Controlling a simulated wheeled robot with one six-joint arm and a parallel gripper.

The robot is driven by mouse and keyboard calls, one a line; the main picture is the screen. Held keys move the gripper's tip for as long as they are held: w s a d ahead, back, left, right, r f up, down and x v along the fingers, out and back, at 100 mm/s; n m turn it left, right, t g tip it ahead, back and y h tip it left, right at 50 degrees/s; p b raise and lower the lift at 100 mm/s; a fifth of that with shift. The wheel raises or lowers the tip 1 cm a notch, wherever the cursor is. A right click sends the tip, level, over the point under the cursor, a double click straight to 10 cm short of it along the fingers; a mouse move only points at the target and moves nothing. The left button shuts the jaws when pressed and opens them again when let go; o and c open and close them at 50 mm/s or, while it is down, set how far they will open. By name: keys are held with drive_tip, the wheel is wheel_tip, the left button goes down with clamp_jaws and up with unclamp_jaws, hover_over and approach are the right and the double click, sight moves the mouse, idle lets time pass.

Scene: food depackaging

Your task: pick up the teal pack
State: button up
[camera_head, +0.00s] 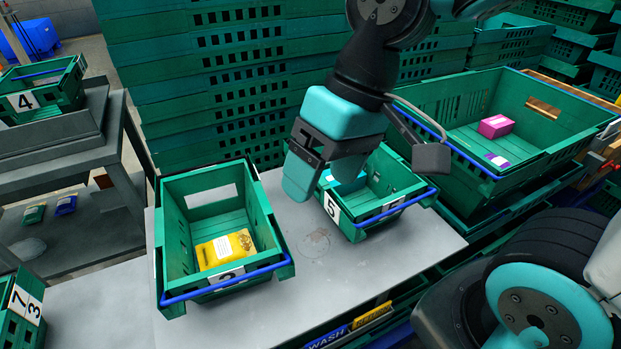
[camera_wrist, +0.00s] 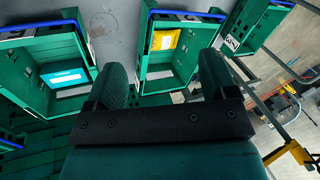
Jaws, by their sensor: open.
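The teal pack (camera_head: 347,183) lies inside the small green crate marked 5 (camera_head: 385,213), partly hidden behind my gripper in the head view. In the wrist view the teal pack (camera_wrist: 68,77) shows with a white label, left of my fingers. My gripper (camera_head: 318,182) is open and empty, held over the left side of that crate and the gap beside it. In the wrist view its two fingers (camera_wrist: 163,75) stand wide apart, with the yellow pack's crate behind them. The fingers appear apart from the teal pack.
A yellow pack (camera_head: 224,249) lies in a green crate with a blue bar (camera_head: 175,235) on the grey table (camera_head: 312,270). A large crate (camera_head: 440,95) at the right holds a pink box (camera_head: 495,126) and a purple pack (camera_head: 497,160). Stacked crates (camera_head: 180,100) stand behind.

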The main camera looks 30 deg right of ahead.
drive_tip(key=w+d+f+m+p, duration=0.1)
drive_tip(key=w+d+m, duration=0.45)
drive_tip(key=w, duration=0.25)
drive_tip(key=w+d+f+m, duration=0.2)
drive_tip(key=w+d+m, duration=0.2)
drive_tip(key=w+m, duration=0.3)
drive_tip(key=w+d+f+m, duration=0.5)
drive_tip(key=w+d+m, duration=0.2)
drive_tip(key=d+m, duration=0.3)
drive_tip(key=n, duration=0.1)
approach(333, 180)
drive_tip(key=f, duration=0.2)
drive_tip(key=w+f, duration=0.1)
drive_tip(key=f, duration=0.1)
drive_tip(key=shift+a+f+b, duration=0.15)
drive_tip(key=shift+f+b, duration=0.15)
drive_tip(key=shift+b, duration=0.1)
drive_tip(key=shift+a+x, duration=0.1)
drive_tip(key=shift+x, duration=1.45)
drive_tip(key=shift+a+x, duration=0.15)
drive_tip(key=shift+x, duration=1.4)
drive_tip(key=shift+c, duration=0.3)
drive_tip(key=shift+r, duration=0.1)
drive_tip(key=c, duration=0.7)
